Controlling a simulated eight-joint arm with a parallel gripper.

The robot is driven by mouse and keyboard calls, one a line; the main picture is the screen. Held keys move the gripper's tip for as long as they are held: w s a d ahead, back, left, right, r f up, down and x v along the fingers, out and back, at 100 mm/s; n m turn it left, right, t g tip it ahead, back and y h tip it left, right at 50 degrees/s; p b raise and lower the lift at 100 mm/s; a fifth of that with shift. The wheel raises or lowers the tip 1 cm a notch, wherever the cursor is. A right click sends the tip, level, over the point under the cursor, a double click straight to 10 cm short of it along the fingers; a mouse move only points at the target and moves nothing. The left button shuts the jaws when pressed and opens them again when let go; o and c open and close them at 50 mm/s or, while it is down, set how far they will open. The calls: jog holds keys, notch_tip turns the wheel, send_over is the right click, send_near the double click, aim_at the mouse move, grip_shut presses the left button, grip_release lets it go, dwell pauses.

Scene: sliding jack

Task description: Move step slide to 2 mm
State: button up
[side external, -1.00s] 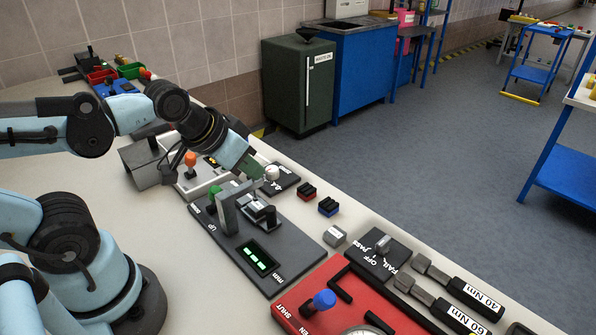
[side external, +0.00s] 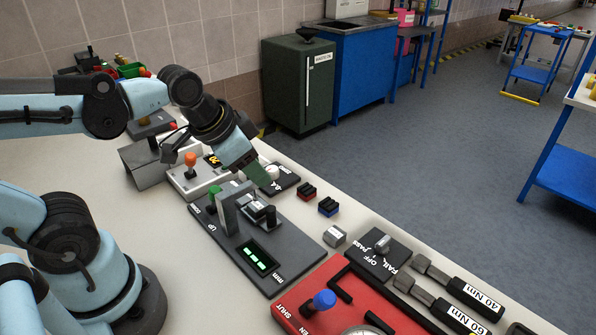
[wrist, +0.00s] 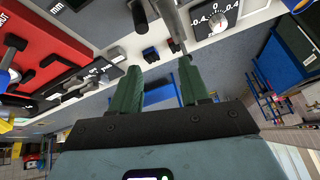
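The slide device is a dark base plate (side external: 222,242) marked UP and mm, in the middle of the bench. It carries a grey upright post (side external: 228,212), a green knob (side external: 214,193), a black and grey block (side external: 262,212) and a green lit display (side external: 258,257) whose digits I cannot read. Which part is the step slide is unclear. My gripper (side external: 264,184) is above the plate's far end, close to the white knob. In the wrist view its two green fingers (wrist: 160,70) are spread apart with nothing held between them.
A white knob on a dark dial plate (side external: 287,180) stands behind the device. Red-marked (side external: 307,191) and blue-marked (side external: 328,206) black blocks lie to the right. A grey switch plate (side external: 379,249) and a red panel (side external: 300,312) are nearer. An orange-knobbed box (side external: 190,176) stands left.

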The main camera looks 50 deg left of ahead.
aim_at(271, 208)
jog(key=shift+w+d+f+m+g, duration=0.3)
jog(key=shift+f+m+g, duration=0.65)
jog(key=shift+f+m, duration=1.25)
jog(key=shift+w+d+f+m+g, duration=0.15)
jog(key=shift+w+f+m+g, duration=0.3)
jog(key=shift+f+m+g, duration=1.6)
jog(key=shift+w+d+f+m+t, duration=0.1)
jog(key=shift+w+d+f+m, duration=0.2)
jog(key=shift+f+m, duration=2.05)
jog(key=shift+r+m, duration=0.9)
grip_shut()
